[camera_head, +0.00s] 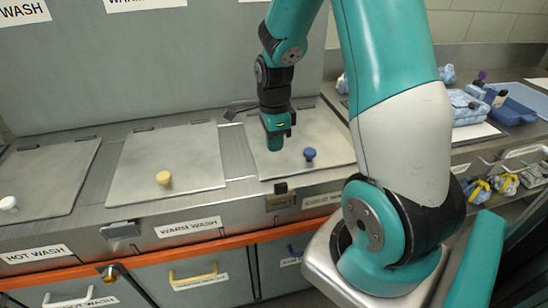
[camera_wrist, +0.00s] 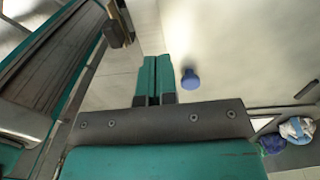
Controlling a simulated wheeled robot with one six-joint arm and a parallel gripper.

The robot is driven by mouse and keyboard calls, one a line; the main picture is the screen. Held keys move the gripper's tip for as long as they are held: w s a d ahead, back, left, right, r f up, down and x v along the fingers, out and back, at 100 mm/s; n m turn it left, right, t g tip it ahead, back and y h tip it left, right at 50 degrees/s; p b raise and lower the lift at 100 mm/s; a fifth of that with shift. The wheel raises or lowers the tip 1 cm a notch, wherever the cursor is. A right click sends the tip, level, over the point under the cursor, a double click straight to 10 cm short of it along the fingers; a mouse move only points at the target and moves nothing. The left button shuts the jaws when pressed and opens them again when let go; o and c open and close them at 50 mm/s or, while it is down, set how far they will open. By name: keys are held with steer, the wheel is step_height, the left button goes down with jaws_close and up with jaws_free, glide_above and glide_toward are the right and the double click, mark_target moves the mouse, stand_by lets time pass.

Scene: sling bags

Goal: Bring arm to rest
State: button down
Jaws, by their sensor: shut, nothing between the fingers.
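My arm rises from the right and bends down in the head view. My gripper (camera_head: 274,142) points down over the right-hand lid (camera_head: 318,127), beside its blue knob (camera_head: 309,154). In the wrist view my gripper (camera_wrist: 153,62) shows its two teal fingers pressed together with nothing between them. The blue knob (camera_wrist: 190,79) stands just right of the fingers, apart from them. The lid appears closed. Whether the fingertips touch the lid cannot be told.
Lids with a yellow knob (camera_head: 163,178) and a white knob (camera_head: 8,204) lie to the left. An orange rail (camera_head: 165,249) runs along the front. Folded patterned cloths (camera_head: 468,108) and a blue tray (camera_head: 510,107) sit on the right counter. Bundled bags (camera_head: 505,184) lie below.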

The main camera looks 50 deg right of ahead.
steer(key=shift+r, duration=2.4)
steer(key=s+a+r+n+t+y, duration=0.1)
steer(key=s+a+r+n, duration=0.15)
steer(key=a+n, duration=0.5)
steer(key=s+a+r+n+y, duration=0.1)
steer(key=a+r+n, duration=0.3)
steer(key=a+n, duration=0.35)
steer(key=s+a+r+n+y, duration=0.2)
steer(key=s+a+r+n, duration=0.2)
steer(key=s+a+n, duration=0.7)
steer(key=n, duration=0.5)
steer(key=shift+s+a+g, duration=0.2)
steer(key=shift+a+g, duration=0.1)
